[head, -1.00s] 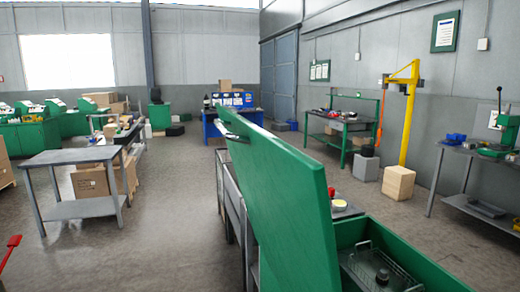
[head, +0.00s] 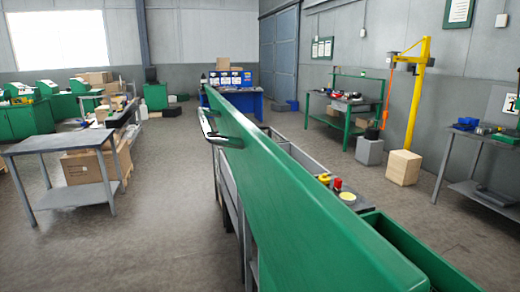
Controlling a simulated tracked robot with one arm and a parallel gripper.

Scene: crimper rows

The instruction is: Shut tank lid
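The green tank lid (head: 285,165) stands raised and steep in the middle of the head view. I see it almost along its edge, running from the far end toward the lower right. A metal handle (head: 211,126) is on its left side near the far end. The green tank (head: 405,250) shows at the lower right, partly hidden behind the lid. Its inside is mostly out of sight. My gripper does not show in the view, so I cannot tell whether it touches the lid.
A grey bench (head: 290,145) with small items runs behind the lid. A grey table (head: 65,145) stands at the left with cardboard boxes (head: 95,163) beside it. A yellow hoist post (head: 417,90) and a wooden block (head: 403,167) stand at the right. The floor left of the lid is clear.

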